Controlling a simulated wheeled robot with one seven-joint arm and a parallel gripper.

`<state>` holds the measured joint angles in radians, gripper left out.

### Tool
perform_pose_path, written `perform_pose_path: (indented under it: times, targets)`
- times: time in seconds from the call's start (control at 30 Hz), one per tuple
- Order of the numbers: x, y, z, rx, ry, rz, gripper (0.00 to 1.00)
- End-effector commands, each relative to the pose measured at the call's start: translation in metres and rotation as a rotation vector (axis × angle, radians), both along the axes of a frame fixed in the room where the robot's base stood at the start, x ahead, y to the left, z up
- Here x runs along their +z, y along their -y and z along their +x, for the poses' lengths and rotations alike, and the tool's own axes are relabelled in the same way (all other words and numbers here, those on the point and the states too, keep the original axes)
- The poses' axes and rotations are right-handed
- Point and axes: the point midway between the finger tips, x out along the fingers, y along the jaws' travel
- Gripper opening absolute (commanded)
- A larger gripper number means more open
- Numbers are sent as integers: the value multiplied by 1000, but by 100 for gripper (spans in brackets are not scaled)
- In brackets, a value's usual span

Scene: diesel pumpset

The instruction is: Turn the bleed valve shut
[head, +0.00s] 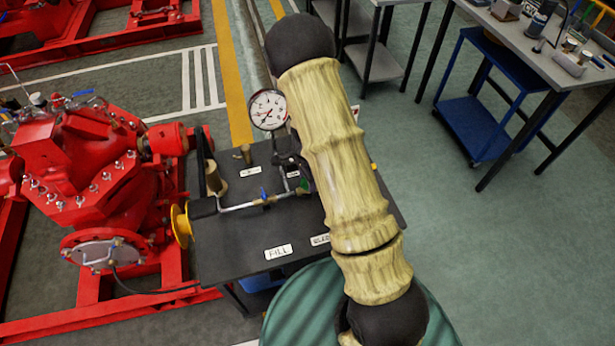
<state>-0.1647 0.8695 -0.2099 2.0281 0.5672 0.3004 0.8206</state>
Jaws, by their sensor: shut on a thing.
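A black-topped bench (225,262) carries a pipe (238,205) with a small blue-handled valve (264,194) on it. A round white pressure gauge (268,109) stands upright at the back of the pipework. A "FILL" label (278,251) lies on the bench top, and a second label (320,240) beside it is partly covered by my arm. No bleed valve can be told for sure; the right part of the pipework is behind my arm. A small green and purple part (304,185) shows at the arm's edge. My gripper is hidden behind the arm.
A red pump set (95,180) with a yellow wheel (181,224) at its end stands close to the bench's left. A green ribbed drum (300,310) is at the front. A blue trolley (475,120) and work tables are at upper right. Floor at right is clear.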

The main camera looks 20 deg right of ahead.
Motion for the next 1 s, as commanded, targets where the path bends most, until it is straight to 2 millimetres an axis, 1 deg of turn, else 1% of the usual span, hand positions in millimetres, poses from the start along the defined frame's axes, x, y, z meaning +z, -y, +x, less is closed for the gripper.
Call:
perform_pose_path:
  times: [0.43,0.47,0.5,0.53,0.57,0.87,1.0]
  targets:
    - [1,0,2,-15,5,0,17]
    - [1,0,2,-15,4,0,46]
    - [1,0,2,-15,4,1,54]
    - [1,0,1,-14,4,1,60]
    - [1,0,1,-14,4,1,62]
    - [1,0,1,-12,2,0,62]
    - [11,0,1,-10,3,0,62]
